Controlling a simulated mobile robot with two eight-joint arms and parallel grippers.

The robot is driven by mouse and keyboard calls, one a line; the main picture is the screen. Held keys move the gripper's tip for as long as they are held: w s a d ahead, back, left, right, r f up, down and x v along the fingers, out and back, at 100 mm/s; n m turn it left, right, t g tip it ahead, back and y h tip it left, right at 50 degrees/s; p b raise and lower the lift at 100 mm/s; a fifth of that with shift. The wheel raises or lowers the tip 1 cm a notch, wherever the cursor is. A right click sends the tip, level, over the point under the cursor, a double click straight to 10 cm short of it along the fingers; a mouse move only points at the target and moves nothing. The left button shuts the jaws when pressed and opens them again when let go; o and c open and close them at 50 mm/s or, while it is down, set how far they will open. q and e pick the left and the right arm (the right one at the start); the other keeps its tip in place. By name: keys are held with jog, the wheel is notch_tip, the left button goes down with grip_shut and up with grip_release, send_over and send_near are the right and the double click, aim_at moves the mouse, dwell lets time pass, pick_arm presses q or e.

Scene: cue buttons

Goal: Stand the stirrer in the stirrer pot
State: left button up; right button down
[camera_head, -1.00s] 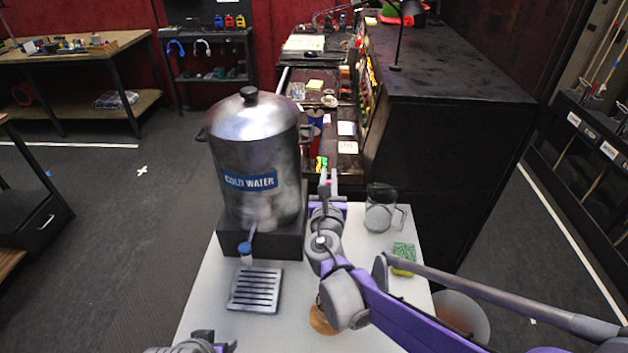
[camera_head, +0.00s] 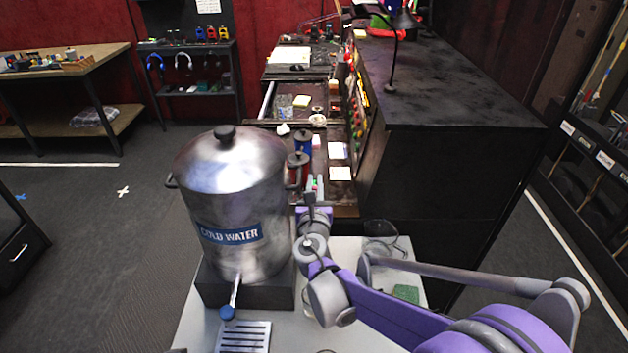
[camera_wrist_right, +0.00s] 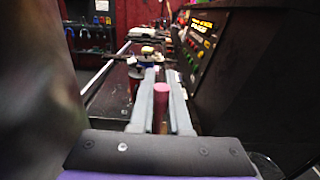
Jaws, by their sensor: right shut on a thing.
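My right gripper (camera_head: 314,186) reaches forward beside the steel urn, over the near end of the long dark bench. In the right wrist view its two grey fingers (camera_wrist_right: 160,90) point ahead, shut on a slim dull-red rod, which I take to be the stirrer (camera_wrist_right: 161,103). Only its near end shows; the rest is hidden. A red container (camera_head: 297,168) and a blue container (camera_head: 303,142), both dark-topped, stand just beyond the gripper. I cannot tell whether either is the stirrer pot. My left gripper is out of view.
The cold water urn (camera_head: 232,205) stands close left of my right arm, with a drip tray (camera_head: 243,337) in front. A glass jug (camera_head: 381,240) and green sponge (camera_head: 406,293) are on the right of the white table. A black cabinet (camera_head: 450,150) rises to the right.

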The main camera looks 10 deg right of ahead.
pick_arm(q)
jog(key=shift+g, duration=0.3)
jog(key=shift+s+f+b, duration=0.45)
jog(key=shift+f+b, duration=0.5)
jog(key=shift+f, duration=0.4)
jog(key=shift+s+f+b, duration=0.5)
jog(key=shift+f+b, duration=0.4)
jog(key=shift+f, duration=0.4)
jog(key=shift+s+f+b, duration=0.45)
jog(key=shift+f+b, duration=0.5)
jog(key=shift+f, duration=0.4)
pick_arm(e)
notch_tip(320, 180, down, 12)
jog(key=shift+w, duration=0.1)
jog(key=c, duration=0.8)
grip_release()
